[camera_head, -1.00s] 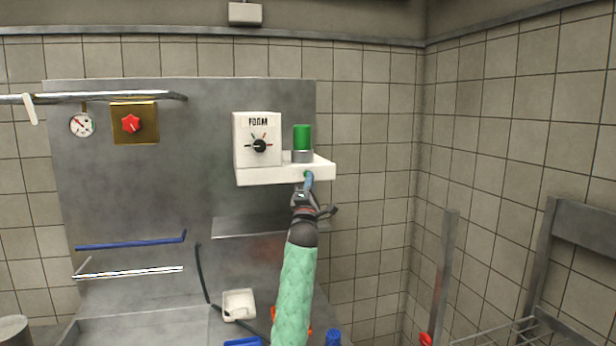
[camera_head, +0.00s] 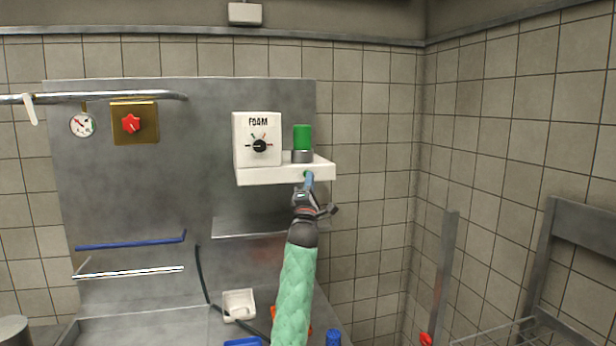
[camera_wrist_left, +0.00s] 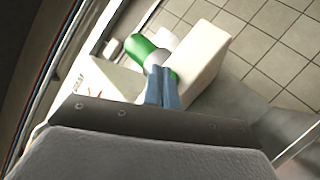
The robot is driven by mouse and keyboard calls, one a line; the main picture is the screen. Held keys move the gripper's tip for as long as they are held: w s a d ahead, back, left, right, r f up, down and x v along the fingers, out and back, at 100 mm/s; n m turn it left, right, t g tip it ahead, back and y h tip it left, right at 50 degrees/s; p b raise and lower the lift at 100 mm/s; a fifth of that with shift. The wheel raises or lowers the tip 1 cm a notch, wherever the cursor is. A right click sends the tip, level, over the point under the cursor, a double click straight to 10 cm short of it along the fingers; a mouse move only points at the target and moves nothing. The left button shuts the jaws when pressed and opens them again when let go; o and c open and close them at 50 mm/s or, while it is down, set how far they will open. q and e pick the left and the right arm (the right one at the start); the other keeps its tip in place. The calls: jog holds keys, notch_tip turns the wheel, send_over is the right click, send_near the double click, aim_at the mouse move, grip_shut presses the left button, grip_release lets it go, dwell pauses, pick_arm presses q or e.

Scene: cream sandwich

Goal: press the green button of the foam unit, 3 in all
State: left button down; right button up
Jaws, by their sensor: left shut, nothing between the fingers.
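The white foam unit (camera_head: 257,137) is on the steel back panel. It has a black dial, and a ledge (camera_head: 262,176) juts out below it. A small green button (camera_head: 306,174) shows at the ledge's front face, partly hidden by my fingers. My left gripper (camera_head: 309,179) is shut and empty, its blue fingertips pointing up at the button. The tips look at or very near the button; I cannot tell whether they press it. In the left wrist view the shut fingers (camera_wrist_left: 162,88) reach the white ledge (camera_wrist_left: 203,62). My right gripper is not in view.
A green-topped canister (camera_head: 302,138) stands on the ledge just above my fingertips. A steel shelf (camera_head: 245,227) and a small white container (camera_head: 239,304) are lower down. A grey rack (camera_head: 445,270) stands at the right. Tiled wall lies right of the unit.

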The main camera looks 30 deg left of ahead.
pick_arm(q)
jog(key=shift+a, duration=0.15)
jog(key=shift+w+a, duration=0.2)
jog(key=shift+w, duration=0.05)
jog(key=shift+w+a+b, duration=0.25)
jog(key=shift+a+b, duration=0.05)
dwell(1.3)
jog(key=shift+s+d, duration=0.55)
jog(key=shift+d, duration=0.1)
jog(key=shift+s+d, duration=1.65)
jog(key=shift+d, duration=0.25)
dwell(1.7)
